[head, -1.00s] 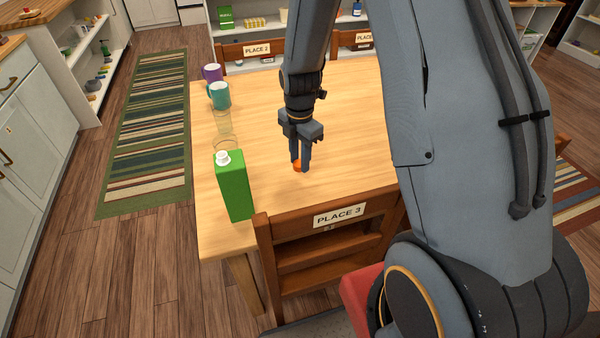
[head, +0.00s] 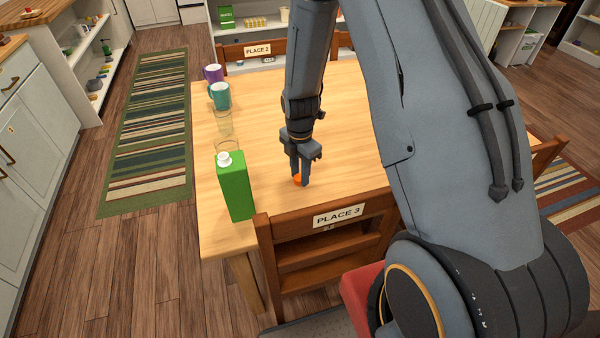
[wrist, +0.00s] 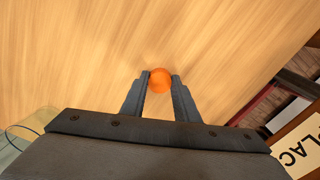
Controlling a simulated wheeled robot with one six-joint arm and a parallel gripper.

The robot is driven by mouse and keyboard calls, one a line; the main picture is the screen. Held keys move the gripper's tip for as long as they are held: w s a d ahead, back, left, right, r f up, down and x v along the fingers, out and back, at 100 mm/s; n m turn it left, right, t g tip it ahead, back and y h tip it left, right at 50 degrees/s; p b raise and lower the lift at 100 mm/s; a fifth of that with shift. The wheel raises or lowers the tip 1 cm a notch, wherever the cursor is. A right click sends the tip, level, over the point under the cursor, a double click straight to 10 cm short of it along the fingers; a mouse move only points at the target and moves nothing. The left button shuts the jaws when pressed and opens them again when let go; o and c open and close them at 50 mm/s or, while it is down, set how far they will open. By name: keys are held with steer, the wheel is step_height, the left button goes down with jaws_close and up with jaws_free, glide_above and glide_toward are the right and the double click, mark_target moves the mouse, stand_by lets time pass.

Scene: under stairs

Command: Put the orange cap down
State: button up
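The orange cap (wrist: 160,80) shows between the two fingertips of my gripper (wrist: 160,84) in the wrist view, with both fingers against its sides. In the head view the orange cap (head: 297,181) is partly hidden by the fingers of my gripper (head: 300,182). It is low over the wooden table (head: 345,130), close to the edge by the PLACE 3 chair. I cannot tell whether the cap touches the tabletop.
A green carton (head: 235,187) with a white top stands left of my gripper. Behind it are a clear glass (head: 224,125), a teal mug (head: 220,96) and a purple mug (head: 212,73). The PLACE 3 chair (head: 325,235) backs the near edge. The table's middle is clear.

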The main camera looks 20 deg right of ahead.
steer(key=o, duration=0.4)
steer(key=shift+o, duration=0.2)
step_height(320, 180, up, 12)
steer(key=b, duration=0.3)
steer(key=s+r+m, duration=0.3)
steer(key=s+m, duration=0.5)
steer(key=m, duration=0.3)
steer(key=s+r+m+t, duration=0.1)
steer(key=s+r+m, duration=0.2)
steer(key=s+m, duration=0.6)
steer(key=shift+s+r+m, duration=0.15)
steer(key=shift+m, duration=1.15)
